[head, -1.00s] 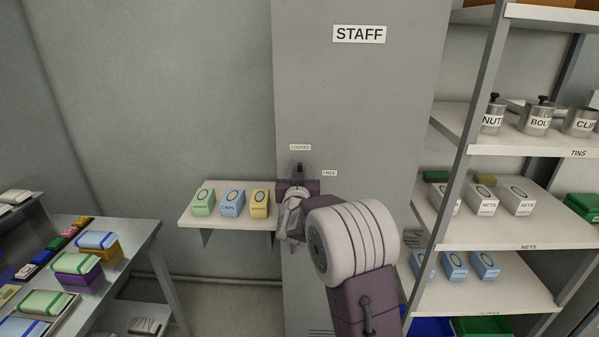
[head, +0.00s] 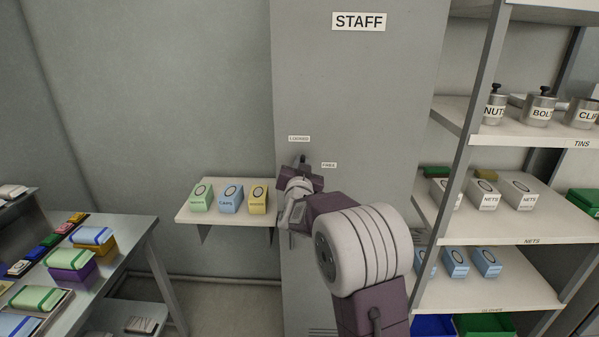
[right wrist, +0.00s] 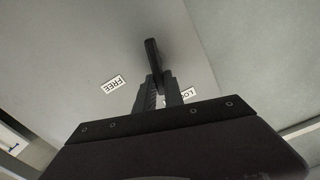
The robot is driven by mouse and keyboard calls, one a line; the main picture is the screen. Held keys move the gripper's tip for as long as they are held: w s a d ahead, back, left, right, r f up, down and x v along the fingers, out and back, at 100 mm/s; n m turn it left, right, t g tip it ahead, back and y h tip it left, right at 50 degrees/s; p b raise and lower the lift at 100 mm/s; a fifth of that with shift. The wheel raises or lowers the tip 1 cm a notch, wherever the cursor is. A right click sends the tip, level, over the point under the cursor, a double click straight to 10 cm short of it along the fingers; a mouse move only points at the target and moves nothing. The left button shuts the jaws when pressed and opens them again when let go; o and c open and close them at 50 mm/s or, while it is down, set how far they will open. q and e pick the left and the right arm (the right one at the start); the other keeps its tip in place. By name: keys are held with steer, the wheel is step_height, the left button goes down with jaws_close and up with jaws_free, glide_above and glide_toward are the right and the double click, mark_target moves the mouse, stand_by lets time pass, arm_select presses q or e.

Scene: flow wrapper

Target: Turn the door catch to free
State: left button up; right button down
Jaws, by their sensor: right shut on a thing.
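The grey door (head: 375,100) marked STAFF carries a small dark catch (head: 303,158) between the LOCKED label (head: 299,139) and the FREE label (head: 329,165). The catch leans slightly right of upright in the head view. My right gripper (head: 302,168) is at the door, shut on the catch. In the right wrist view the black catch (right wrist: 151,52) sticks out past the fingertips of the gripper (right wrist: 160,82). There the FREE label (right wrist: 112,84) is clear at left, and the LOCKED label (right wrist: 188,96) is partly hidden behind a finger. My left gripper is not in view.
A small wall shelf (head: 225,216) with three boxes stands just left of my right gripper. A tall rack (head: 470,140) with tins and boxes is close on the right. A metal table (head: 130,232) with coloured packs is at the left.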

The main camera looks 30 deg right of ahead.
steer(key=shift+s+d+f+m+b, duration=0.2)
steer(key=shift+f+m+b, duration=0.25)
steer(key=shift+m+b, duration=1.8)
steer(key=shift+s+d+f+m+b, duration=0.1)
steer(key=shift+d+f+m+b, duration=0.25)
steer(key=shift+m+b, duration=1.9)
steer(key=shift+s+d+f+m+b, duration=0.2)
steer(key=shift+f+m+b, duration=0.3)
steer(key=shift+m+b, duration=1.75)
steer(key=shift+m+p, duration=0.45)
steer(key=shift+m, duration=0.2)
steer(key=c, duration=1.4)
jaws_free()
steer(key=shift+c, duration=0.2)
steer(key=v, duration=0.9)
